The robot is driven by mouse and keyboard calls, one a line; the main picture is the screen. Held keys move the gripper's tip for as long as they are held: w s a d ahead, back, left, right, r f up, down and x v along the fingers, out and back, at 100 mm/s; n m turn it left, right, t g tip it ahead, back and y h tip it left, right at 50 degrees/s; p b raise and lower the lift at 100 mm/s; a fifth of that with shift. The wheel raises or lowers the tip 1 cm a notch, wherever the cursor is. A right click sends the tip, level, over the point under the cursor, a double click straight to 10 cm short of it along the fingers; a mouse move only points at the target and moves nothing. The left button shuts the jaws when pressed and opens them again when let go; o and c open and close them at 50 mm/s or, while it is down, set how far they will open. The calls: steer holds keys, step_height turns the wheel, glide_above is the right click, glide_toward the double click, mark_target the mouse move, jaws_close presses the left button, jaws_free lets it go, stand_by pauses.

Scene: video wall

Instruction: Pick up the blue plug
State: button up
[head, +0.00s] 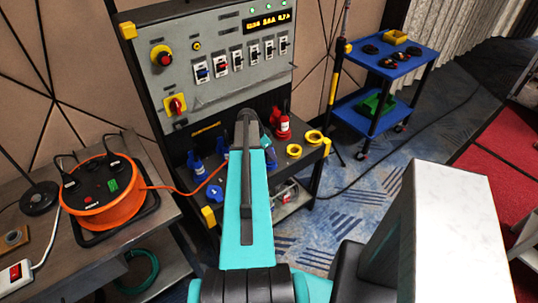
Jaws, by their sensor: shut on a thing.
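My arm reaches forward from the bottom centre to the work shelf below the grey control panel. My gripper (266,142) is at its far end, mostly hidden behind my own teal link. A blue plug (271,158) shows just right of the link at the gripper, which is shut on it; its lower part and the fingertips are hard to make out. Other blue plugs stand on the dark shelf left of the arm: one upright (197,168), one partly behind the link (222,147), and a round-faced one (214,193) near the front edge.
Red plugs (283,124) and yellow rings (313,136) are on the shelf's right side. An orange cable reel (103,192) sits on the left table, its cable running to the shelf. A blue cart (393,62) stands at the back right. Carpet between is mostly clear.

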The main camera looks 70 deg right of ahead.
steer(key=shift+r+b, duration=0.5)
steer(key=shift+r, duration=0.3)
steer(key=shift+r+b, duration=0.4)
steer(key=shift+r, duration=0.45)
steer(key=s+a, duration=0.2)
steer(key=a, duration=0.4)
steer(key=s+a+r+b, duration=0.1)
steer(key=s+a, duration=0.1)
steer(key=a, duration=0.4)
steer(key=shift+s+a+r, duration=0.3)
steer(key=shift+s+a, duration=0.05)
steer(key=p, duration=0.3)
steer(key=shift+s+a+r+p, duration=0.1)
steer(key=shift+s+a+p, duration=0.05)
steer(key=shift+a+p, duration=0.25)
steer(key=a+p, duration=0.1)
steer(key=p, duration=0.3)
steer(key=shift+s+p, duration=0.2)
steer(key=shift+p, duration=0.15)
steer(key=shift+a+p, duration=0.25)
steer(key=shift+p, duration=0.5)
